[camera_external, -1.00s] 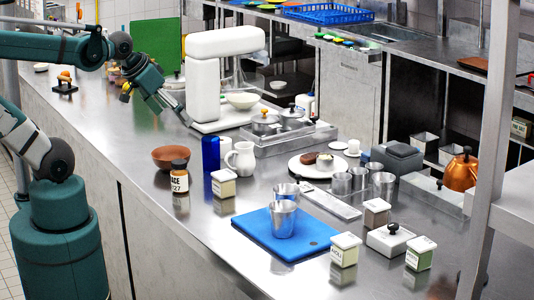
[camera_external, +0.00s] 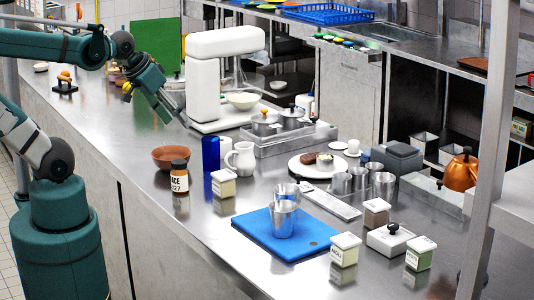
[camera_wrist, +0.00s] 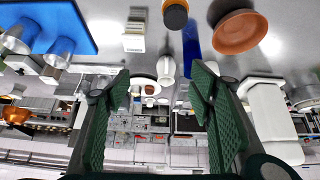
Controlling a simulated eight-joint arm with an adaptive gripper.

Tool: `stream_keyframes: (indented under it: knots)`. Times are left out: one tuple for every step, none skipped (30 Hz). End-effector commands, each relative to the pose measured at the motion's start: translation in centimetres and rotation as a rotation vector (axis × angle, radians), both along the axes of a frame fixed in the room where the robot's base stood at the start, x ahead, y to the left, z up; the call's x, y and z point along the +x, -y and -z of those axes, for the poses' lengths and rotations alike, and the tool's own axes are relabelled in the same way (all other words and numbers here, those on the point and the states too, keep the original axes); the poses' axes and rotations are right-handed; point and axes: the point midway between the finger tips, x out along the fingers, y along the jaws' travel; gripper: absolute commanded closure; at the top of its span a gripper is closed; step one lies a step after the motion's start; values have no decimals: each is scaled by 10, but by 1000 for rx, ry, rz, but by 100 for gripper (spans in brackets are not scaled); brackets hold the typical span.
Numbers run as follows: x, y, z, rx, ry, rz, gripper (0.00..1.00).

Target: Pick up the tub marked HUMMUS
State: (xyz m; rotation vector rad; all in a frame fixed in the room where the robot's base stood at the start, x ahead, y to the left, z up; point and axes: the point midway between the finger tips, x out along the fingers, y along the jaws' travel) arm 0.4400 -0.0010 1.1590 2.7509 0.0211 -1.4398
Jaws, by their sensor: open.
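Several small square tubs with pale lids stand on the steel counter; their labels are too small to read, so I cannot tell which is marked HUMMUS. One tub (camera_external: 223,184) stands beside the white pitcher and seems to be the tub at the top of the wrist view (camera_wrist: 134,38). A greyish-brown tub (camera_external: 376,213) stands right of the blue board. A tub with pale green contents (camera_external: 345,250) and a darker green one (camera_external: 419,254) stand near the front edge. My gripper (camera_external: 184,121) is open and empty, far left of the tubs, above the counter; its two fingers show apart in the wrist view (camera_wrist: 160,82).
A labelled jar (camera_external: 180,178), brown bowl (camera_external: 171,158), blue cylinder (camera_external: 211,153) and white pitcher (camera_external: 241,159) stand between my gripper and the tubs. A white mixer (camera_external: 205,92) stands close by my gripper. Metal cups (camera_external: 283,218) are on the blue board (camera_external: 262,236).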

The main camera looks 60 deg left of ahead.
Motion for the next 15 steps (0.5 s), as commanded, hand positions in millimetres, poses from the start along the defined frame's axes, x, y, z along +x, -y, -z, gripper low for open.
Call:
stream_keyframes:
  knots:
    - [3, 0, 0, -13, -7, -15, 46]
    - [4, 0, 0, -22, -13, -25, 46]
    - [5, 1, 1, -37, -22, -41, 46]
    - [7, 1, 2, -49, -29, -55, 46]
    - [8, 2, 2, -62, -36, -70, 46]
    - [10, 3, 3, -80, -47, -90, 46]
    - [12, 3, 4, -95, -56, -107, 46]
    - [14, 4, 5, -110, -65, -124, 46]
    - [16, 4, 6, -131, -77, -148, 46]
    - [18, 5, 8, -147, -88, -168, 46]
    - [20, 6, 9, -163, -98, -187, 46]
    - [23, 7, 10, -184, -111, -212, 46]
    - [24, 7, 12, -199, -122, -231, 46]
    - [26, 8, 13, -214, -132, -251, 46]
    - [29, 9, 14, -235, -146, -276, 46]
